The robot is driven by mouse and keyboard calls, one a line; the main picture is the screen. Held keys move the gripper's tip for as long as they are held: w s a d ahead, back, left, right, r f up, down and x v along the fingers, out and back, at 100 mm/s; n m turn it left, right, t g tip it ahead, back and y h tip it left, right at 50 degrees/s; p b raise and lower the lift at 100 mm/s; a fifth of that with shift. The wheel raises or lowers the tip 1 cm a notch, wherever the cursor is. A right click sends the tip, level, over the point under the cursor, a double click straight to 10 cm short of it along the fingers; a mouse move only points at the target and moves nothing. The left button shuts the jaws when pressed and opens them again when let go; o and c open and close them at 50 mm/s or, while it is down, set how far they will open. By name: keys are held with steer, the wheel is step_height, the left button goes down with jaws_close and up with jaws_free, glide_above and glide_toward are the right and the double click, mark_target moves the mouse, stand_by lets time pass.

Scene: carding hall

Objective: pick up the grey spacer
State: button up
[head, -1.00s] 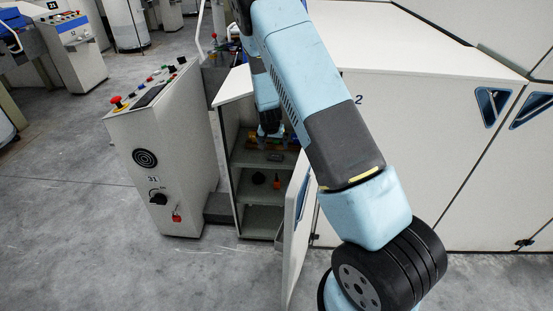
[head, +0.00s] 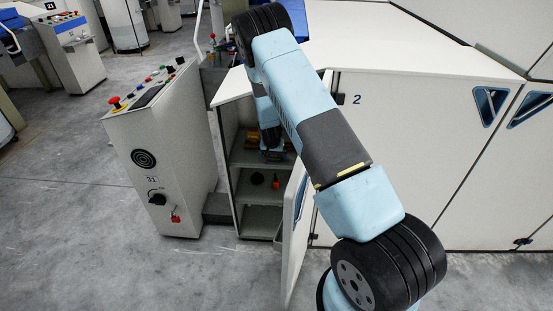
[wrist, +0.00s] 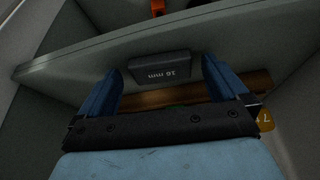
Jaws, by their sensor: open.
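The grey spacer (wrist: 160,67) is a small dark grey block with "mm" lettering, upside down in the wrist view. It lies on the upper cabinet shelf (wrist: 80,72), close to the shelf's front edge. My gripper (wrist: 161,66) is open, with one blue finger to the left of the spacer and one to the right. A gap shows on each side, and I cannot tell how deep the fingertips reach around it. In the head view my gripper (head: 272,154) is inside the open cabinet at the upper shelf, and the spacer is hidden there.
A brown bar (wrist: 190,93) with a yellow tag (wrist: 265,119) lies behind the spacer. On the lower shelf are an orange item (head: 276,183) and a dark round item (head: 257,178). The open cabinet door (head: 296,225) stands right; a control console (head: 160,150) stands left.

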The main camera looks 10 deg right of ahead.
steer(key=shift+f, duration=0.2)
steer(key=shift+c, duration=0.3)
steer(key=c, duration=1)
